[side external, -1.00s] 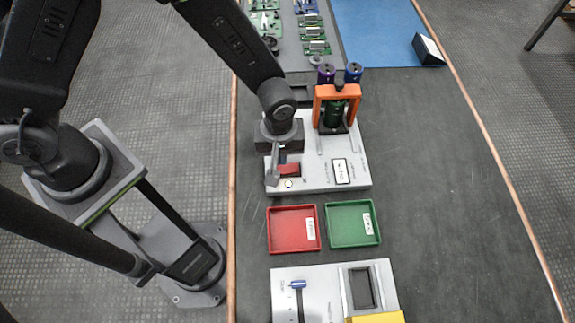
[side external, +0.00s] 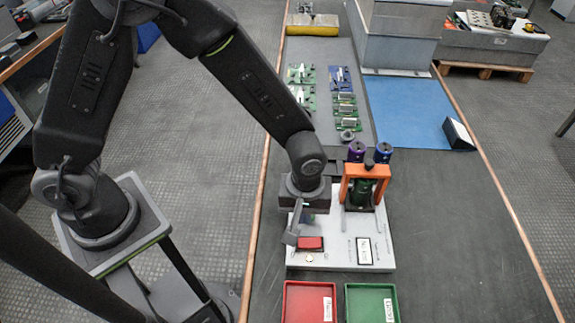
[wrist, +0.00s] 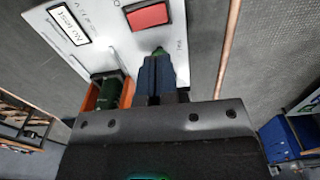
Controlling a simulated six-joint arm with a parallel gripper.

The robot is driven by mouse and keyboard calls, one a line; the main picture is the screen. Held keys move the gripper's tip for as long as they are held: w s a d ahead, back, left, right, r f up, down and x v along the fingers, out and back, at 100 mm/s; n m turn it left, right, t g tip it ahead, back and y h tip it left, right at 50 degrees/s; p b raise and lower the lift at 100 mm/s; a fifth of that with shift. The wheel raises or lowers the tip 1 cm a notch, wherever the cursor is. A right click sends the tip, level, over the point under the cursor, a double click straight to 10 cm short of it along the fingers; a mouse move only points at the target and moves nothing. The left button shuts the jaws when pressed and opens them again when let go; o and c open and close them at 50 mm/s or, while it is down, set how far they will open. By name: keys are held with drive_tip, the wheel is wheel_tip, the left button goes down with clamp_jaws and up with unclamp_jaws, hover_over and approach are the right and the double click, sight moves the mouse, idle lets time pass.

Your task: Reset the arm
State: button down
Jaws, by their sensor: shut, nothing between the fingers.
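My gripper (side external: 308,222) is over the left part of a pale test plate (side external: 345,256) in the side view, just behind the red button (side external: 311,243). In the wrist view its dark blue fingers (wrist: 158,58) are together with nothing between them, pointing toward the red button (wrist: 148,16). I cannot tell whether the fingertips touch the plate. A dark green cylinder (side external: 360,192) stands upright inside an orange frame (side external: 346,190) to the right of my gripper. A white "No test" label (wrist: 66,25) shows on the plate.
Red (side external: 308,303) and green (side external: 371,303) trays lie in front of the plate. Purple (side external: 356,150) and blue (side external: 383,152) cylinders stand behind the frame. Circuit boards (side external: 344,103) and a blue mat (side external: 415,115) lie farther back.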

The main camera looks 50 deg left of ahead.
drive_tip(key=s+a+r+m+t, duration=0.1)
drive_tip(key=a+r+m, duration=0.1)
drive_tip(key=a+r, duration=0.45)
drive_tip(key=a+r+m+t, duration=0.2)
drive_tip(key=a+r, duration=0.1)
drive_tip(key=r, duration=0.7)
drive_tip(key=s+a+r+m+t, duration=0.2)
drive_tip(key=s+a+r+m, duration=0.2)
drive_tip(key=s+a+r, duration=0.4)
drive_tip(key=shift+s+r+m, duration=0.2)
drive_tip(key=shift+s+m, duration=0.1)
drive_tip(key=shift+s, duration=0.85)
